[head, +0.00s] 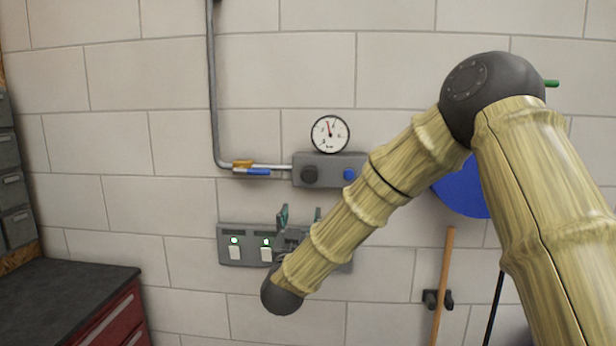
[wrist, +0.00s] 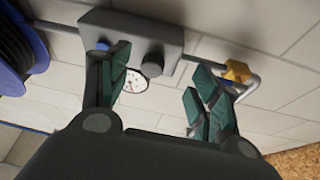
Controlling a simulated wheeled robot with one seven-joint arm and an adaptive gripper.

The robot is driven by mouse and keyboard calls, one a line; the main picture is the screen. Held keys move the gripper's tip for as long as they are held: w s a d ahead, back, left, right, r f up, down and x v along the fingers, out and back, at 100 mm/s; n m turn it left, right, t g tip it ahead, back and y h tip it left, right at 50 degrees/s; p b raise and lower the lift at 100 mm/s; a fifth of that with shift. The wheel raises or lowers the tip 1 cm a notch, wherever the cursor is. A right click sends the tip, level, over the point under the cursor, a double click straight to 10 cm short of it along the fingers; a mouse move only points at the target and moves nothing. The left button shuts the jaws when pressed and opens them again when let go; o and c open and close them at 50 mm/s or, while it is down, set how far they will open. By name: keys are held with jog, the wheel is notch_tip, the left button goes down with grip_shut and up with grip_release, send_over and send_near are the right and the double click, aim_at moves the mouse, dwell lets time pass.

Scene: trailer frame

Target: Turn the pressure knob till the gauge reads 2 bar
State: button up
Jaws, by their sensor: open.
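A grey regulator box (head: 330,157) is fixed to the wall, with a large dark knob (head: 309,174) and a smaller blue knob (head: 349,174) on its front. The round white gauge (head: 330,134) sits just above the box. Its red needle points nearly straight up, slightly left; the numbers are too small to read. My gripper (head: 300,213) is open and empty, fingers pointing up, below the box in the head view. In the wrist view, the dark knob (wrist: 152,65) shows between my spread fingers (wrist: 163,80), with no contact visible.
A pipe with a blue-handled valve (head: 257,171) joins the box from the left. A grey switch panel (head: 225,245) with lit green lamps lies behind my gripper. A blue disc (head: 460,190) and a wooden handle (head: 443,290) are at right. A dark-topped cabinet (head: 60,295) stands at lower left.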

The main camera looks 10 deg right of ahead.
aim_at(309, 179)
jog(key=shift+m+h, duration=0.4)
jog(key=shift+h, duration=0.2)
jog(key=w+d+r+p, duration=0.1)
jog(key=w+r, duration=0.1)
jog(key=w, duration=0.1)
jog(key=w+d+r+p, duration=0.1)
jog(key=w+r+p, duration=0.1)
jog(key=w+r, duration=0.1)
jog(key=w+d+r+p, duration=0.1)
jog(key=w+r+p, duration=0.1)
jog(key=w, duration=0.1)
jog(key=shift+w+d+r, duration=0.15)
jog(key=shift+d+r, duration=0.2)
jog(key=shift+r, duration=0.05)
jog(key=shift+c, duration=0.4)
jog(key=c, duration=0.9)
